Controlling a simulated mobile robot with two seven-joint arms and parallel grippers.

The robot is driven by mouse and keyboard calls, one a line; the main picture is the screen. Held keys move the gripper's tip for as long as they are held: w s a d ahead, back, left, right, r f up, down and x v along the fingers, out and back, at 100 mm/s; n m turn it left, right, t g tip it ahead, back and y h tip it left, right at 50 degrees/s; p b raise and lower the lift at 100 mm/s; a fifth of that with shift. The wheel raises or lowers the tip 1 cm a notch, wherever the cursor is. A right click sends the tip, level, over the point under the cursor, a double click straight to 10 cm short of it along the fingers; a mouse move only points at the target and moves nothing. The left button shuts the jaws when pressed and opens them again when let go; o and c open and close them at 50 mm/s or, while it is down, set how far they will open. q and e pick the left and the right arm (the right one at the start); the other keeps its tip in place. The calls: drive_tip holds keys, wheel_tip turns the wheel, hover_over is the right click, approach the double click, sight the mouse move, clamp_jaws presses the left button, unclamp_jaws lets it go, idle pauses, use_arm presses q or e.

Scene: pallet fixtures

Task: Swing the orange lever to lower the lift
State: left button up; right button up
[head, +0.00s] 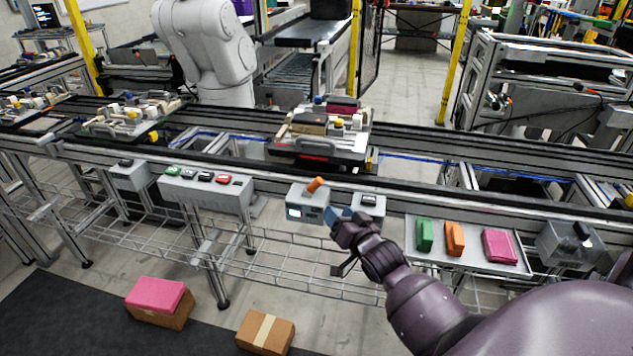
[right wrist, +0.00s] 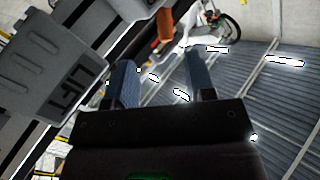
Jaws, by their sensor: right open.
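The orange lever (head: 315,185) stands on a small grey control box (head: 306,204) on the front rail of the conveyor, tilted up to the right. Above it, a raised fixture pallet (head: 318,156) carries several parts. My right gripper (head: 335,217) is just to the right and below the lever, apart from it. In the right wrist view its two blue fingers (right wrist: 162,82) are open with nothing between them. The orange lever (right wrist: 165,24) shows beyond the fingertips, and a grey box marked LIFT (right wrist: 75,78) lies to the left. My left gripper is out of view.
A button panel (head: 205,187) is left of the lever box. Another small box (head: 369,204) sits just right of my gripper. A tray (head: 466,258) with green, orange and pink blocks is further right. Cartons (head: 265,332) lie on the floor.

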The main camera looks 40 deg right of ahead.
sight(320, 185)
drive_tip(key=w, duration=0.3)
drive_tip(key=w+d+r, duration=0.1)
drive_tip(key=w, duration=0.3)
drive_tip(key=w+d+b, duration=0.1)
drive_tip(key=w, duration=0.3)
drive_tip(key=shift+r, duration=0.25)
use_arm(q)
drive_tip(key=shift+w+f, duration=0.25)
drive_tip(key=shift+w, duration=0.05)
use_arm(e)
drive_tip(key=shift+w, duration=0.55)
drive_tip(key=shift+c, duration=0.2)
